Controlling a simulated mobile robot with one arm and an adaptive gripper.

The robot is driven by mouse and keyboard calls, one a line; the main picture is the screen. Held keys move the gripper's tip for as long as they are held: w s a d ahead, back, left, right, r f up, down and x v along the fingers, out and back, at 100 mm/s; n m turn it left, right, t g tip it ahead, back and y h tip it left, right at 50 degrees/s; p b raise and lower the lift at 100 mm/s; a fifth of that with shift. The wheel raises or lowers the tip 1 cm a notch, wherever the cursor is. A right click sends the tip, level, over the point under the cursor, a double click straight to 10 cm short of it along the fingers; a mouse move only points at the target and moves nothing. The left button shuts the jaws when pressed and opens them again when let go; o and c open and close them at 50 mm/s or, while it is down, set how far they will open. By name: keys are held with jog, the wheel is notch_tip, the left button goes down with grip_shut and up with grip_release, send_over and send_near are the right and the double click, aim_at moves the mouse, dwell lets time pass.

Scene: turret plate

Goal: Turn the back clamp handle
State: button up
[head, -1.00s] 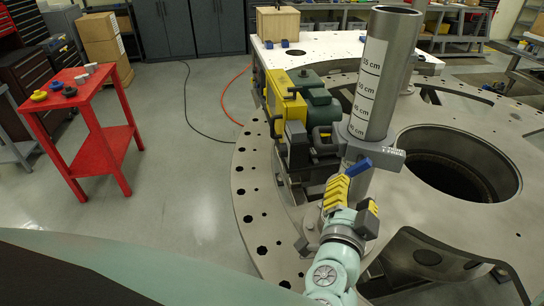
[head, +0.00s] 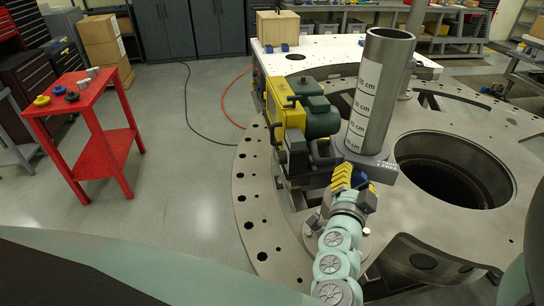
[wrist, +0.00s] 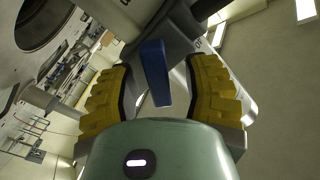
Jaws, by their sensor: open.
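A blue clamp handle (wrist: 155,72) stands between the two yellow fingers of my gripper (wrist: 165,95) in the wrist view, with a gap showing on each side. My gripper is open around the handle. In the head view my gripper (head: 352,182) is just below the grey clamp (head: 383,170) at the foot of an upright pipe (head: 376,95) marked with a cm scale. There the gripper hides most of the handle. The grey clamp body also shows above the handle in the wrist view. I cannot tell whether this is the back clamp.
A yellow and green machine (head: 300,110) stands close left of the pipe. The metal turret plate (head: 258,215) has a large round hole (head: 450,170) at right. A second pipe (head: 416,35) rises behind. A red table (head: 85,120) stands at left, with bare floor between.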

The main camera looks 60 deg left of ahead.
jog(key=shift+o, duration=0.2)
grip_shut()
dwell(0.4)
